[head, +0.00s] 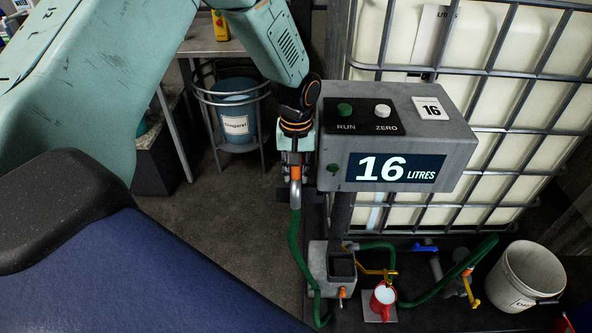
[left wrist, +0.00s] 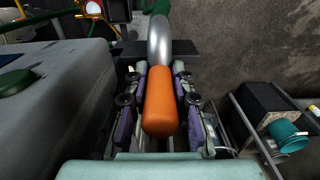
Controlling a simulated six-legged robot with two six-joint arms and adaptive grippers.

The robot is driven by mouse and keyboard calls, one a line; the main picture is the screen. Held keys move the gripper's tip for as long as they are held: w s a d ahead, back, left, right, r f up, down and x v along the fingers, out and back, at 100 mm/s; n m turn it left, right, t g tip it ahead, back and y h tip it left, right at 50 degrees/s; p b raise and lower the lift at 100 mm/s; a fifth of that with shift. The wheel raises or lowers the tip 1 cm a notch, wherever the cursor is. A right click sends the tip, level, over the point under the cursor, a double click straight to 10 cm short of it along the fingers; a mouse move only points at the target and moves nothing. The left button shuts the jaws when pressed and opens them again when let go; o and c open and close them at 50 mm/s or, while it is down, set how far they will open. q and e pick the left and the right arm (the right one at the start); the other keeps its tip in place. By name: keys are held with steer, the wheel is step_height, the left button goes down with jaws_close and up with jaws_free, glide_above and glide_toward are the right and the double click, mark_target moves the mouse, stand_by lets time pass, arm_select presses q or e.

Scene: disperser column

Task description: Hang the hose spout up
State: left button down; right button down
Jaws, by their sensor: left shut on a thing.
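My left gripper (head: 296,165) is shut on the orange grip of the hose spout (head: 295,173), just left of the display box (head: 400,145). The green hose (head: 295,245) runs down from the spout toward the floor. In the left wrist view the orange grip of the spout (left wrist: 160,105) lies between the fingers of my left gripper (left wrist: 160,100), and its silver curved pipe points away. A dark flat bar (left wrist: 185,47) shows at the pipe; I cannot tell whether they touch. My right gripper is not in view.
A grey box with a dark opening (head: 342,265) stands low on the column. A caged white tank (head: 500,90) fills the back right. A blue bin (head: 236,110) stands back left.

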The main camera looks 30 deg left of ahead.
arm_select(q)
steer(key=shift+a+f, duration=0.1)
steer(key=shift+f, duration=0.1)
stand_by(0.3)
steer(key=c, duration=1.1)
jaws_free()
steer(key=shift+o, duration=0.2)
steer(key=shift+f, duration=0.1)
step_height(320, 180, up, 12)
steer(key=shift+s+r, duration=0.1)
steer(key=shift+s, duration=0.1)
